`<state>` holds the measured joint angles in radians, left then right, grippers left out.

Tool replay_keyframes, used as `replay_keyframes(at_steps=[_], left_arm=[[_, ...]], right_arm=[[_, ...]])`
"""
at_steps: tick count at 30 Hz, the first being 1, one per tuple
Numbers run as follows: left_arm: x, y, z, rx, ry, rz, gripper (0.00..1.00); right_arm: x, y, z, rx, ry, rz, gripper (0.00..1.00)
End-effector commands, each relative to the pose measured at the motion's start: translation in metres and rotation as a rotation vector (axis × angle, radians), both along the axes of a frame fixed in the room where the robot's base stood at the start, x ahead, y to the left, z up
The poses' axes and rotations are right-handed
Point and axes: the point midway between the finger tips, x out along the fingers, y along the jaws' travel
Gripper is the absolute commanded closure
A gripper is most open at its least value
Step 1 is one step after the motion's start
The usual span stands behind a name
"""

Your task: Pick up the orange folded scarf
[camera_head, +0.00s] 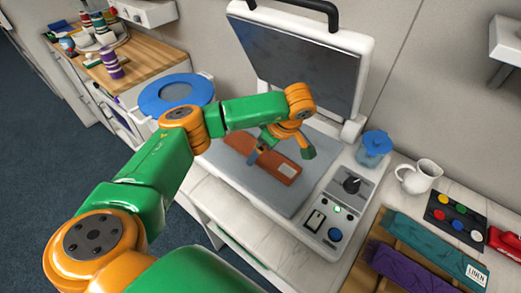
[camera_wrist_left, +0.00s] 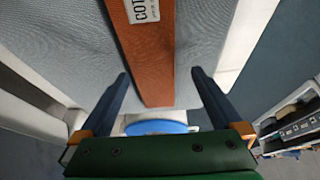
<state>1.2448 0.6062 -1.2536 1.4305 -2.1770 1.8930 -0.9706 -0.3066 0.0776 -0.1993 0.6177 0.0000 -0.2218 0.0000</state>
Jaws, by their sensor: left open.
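The orange folded scarf (camera_head: 281,167) lies flat on the grey pad of an open press (camera_head: 240,180). It has a white label, part readable as "COT" in the left wrist view (camera_wrist_left: 150,60). My left gripper (camera_head: 280,155) is over the scarf and hides part of it in the head view. In the left wrist view the gripper (camera_wrist_left: 160,78) is open, with one dark blue finger on each side of the scarf's strip and a gap on both sides. Nothing is held. My right gripper is in neither view.
The press's raised lid (camera_head: 300,62) stands behind the pad. Its control box (camera_head: 340,205) is to the right, with a blue-lidded jar (camera_head: 374,148) and a white jug (camera_head: 419,176) beyond. Teal (camera_head: 435,245) and purple (camera_head: 405,268) folded cloths lie at the lower right.

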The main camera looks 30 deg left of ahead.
Motion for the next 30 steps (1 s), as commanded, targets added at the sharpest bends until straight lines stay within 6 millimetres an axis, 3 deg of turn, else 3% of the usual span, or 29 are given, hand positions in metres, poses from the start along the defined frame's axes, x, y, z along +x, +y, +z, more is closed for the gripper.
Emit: replay_keyframes(at_steps=[4,10,18,20,26,30], left_arm=[[0.001,0.006,-0.014,-0.001,0.000,-0.001,0.00],[0.001,0.006,-0.016,-0.002,-0.002,-0.002,0.03],[0.001,0.006,-0.016,-0.003,-0.002,-0.002,0.76],[0.001,0.006,-0.016,-0.003,-0.002,-0.001,0.89],[0.001,0.006,-0.014,-0.003,-0.002,-0.001,0.89],[0.002,0.006,-0.002,-0.004,-0.006,0.000,0.89]], right_arm=[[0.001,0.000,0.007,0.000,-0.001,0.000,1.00],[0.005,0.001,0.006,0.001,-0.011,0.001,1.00],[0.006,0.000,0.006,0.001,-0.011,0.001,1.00],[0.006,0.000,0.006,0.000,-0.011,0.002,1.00],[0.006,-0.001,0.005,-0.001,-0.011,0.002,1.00],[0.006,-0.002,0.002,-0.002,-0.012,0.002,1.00]])
